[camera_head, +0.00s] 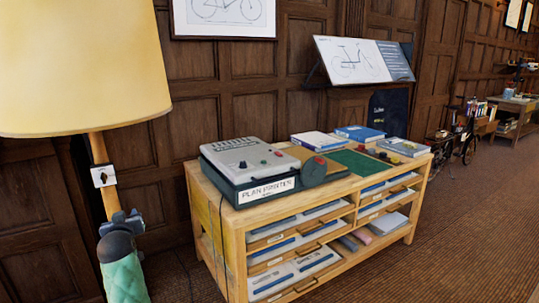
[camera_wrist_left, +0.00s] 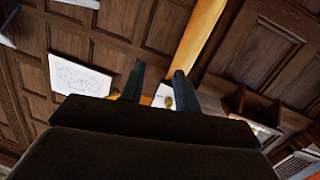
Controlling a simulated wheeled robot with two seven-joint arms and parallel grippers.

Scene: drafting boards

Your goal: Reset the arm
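My left arm, with a green padded sleeve, comes up at the lower left of the head view. My left gripper (camera_head: 127,216) is at its top, in front of the lower part of the lamp's wooden pole (camera_head: 105,198); I cannot tell whether they touch. In the left wrist view, the two dark fingers of the left gripper (camera_wrist_left: 157,76) stand apart with nothing held between them. The pole (camera_wrist_left: 200,38) runs up behind them, and a white plate with a small brass-coloured knob (camera_wrist_left: 168,102) shows near the right finger. My right gripper is not in view.
A big cream lampshade (camera_head: 80,65) fills the upper left. A wooden drawer cabinet (camera_head: 236,246) stands to the right of my arm, with a plan printer (camera_head: 245,165) on top. A tilted drafting board (camera_head: 352,62) stands behind. Carpet (camera_head: 450,230) at the right is clear.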

